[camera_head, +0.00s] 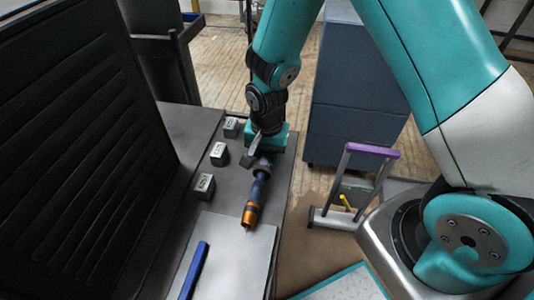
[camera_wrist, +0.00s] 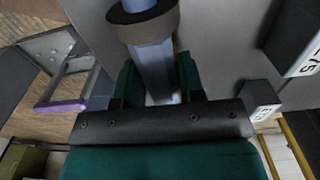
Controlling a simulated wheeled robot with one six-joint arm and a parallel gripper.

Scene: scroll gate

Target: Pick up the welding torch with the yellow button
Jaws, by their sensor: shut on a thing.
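A welding torch (camera_head: 257,188) with a blue body, a dark ring and a copper-orange nozzle lies along the dark bench top, nozzle toward the camera in the head view. My gripper (camera_head: 262,150) is at the torch's far end, pointing down. In the wrist view the blue torch body (camera_wrist: 152,62) runs between the two green fingers of my gripper (camera_wrist: 155,85), which are shut on it. The dark ring sits just beyond the fingertips. I see no yellow button on the torch; the gripped part is partly hidden. I cannot tell whether the torch touches the bench.
Several small labelled blocks (camera_head: 219,153) stand in a row left of the torch. A blue bar (camera_head: 194,271) lies on a light plate (camera_head: 232,263) in front. A dark ribbed panel (camera_head: 85,130) rises at left. A purple-topped metal stand (camera_head: 371,151) and blue-grey cabinet (camera_head: 355,95) are at right.

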